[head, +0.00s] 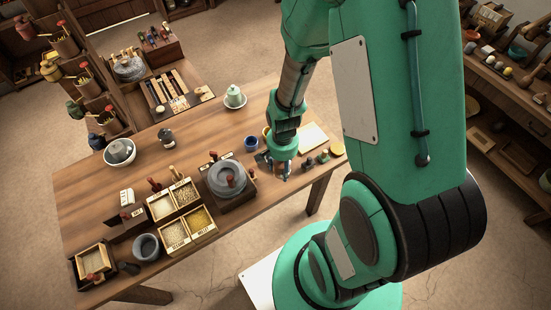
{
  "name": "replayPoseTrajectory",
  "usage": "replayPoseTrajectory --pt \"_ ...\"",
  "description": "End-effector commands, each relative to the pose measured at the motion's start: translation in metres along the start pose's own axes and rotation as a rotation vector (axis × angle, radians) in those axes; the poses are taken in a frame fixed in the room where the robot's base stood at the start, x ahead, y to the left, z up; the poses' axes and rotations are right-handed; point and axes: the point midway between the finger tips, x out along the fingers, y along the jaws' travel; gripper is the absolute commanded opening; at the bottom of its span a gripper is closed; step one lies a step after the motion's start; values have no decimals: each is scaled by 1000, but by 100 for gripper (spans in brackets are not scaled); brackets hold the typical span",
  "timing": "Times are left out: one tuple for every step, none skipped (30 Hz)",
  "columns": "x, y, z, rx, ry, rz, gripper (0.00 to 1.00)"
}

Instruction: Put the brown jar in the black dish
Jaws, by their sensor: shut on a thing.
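My gripper (279,173) points down low over the right part of the wooden table, near its front edge. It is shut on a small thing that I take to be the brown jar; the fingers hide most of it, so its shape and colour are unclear. I cannot make out the black dish with certainty. A dark patch shows just left of the fingers, but I cannot tell whether it is the dish or part of my gripper.
A blue cup (251,143) stands behind my gripper. Several small dark items (308,161) and a yellow dish (337,147) lie to its right. A stone quern (228,178) and grain boxes (188,207) stand left. The table's back left (95,185) is mostly bare.

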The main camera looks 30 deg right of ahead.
Motion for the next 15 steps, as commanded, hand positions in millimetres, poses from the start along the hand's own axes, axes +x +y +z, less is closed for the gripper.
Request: replayPoseTrajectory --pt "2 -6 -10 0 2 -1 11" --pt "3 -9 -15 0 1 -1 11" --pt "3 -13 -22 0 1 -1 11" --pt "4 -16 -26 0 2 -1 11" --pt "4 -19 -31 0 1 -1 11" --pt "5 -23 -36 0 1 -1 11" --pt "5 -25 -40 0 1 -1 11" --pt "5 -27 -44 0 1 -1 11" --pt "6 -30 -48 0 1 -1 11" --pt "6 -32 -51 0 1 -1 11" --pt "6 -33 -53 0 2 -1 11" --pt "6 -34 -55 0 1 -1 11" --pt "6 -35 -57 0 1 -1 11" --pt "6 -36 -57 0 1 -1 11" --pt "6 -36 -58 0 1 -1 11"
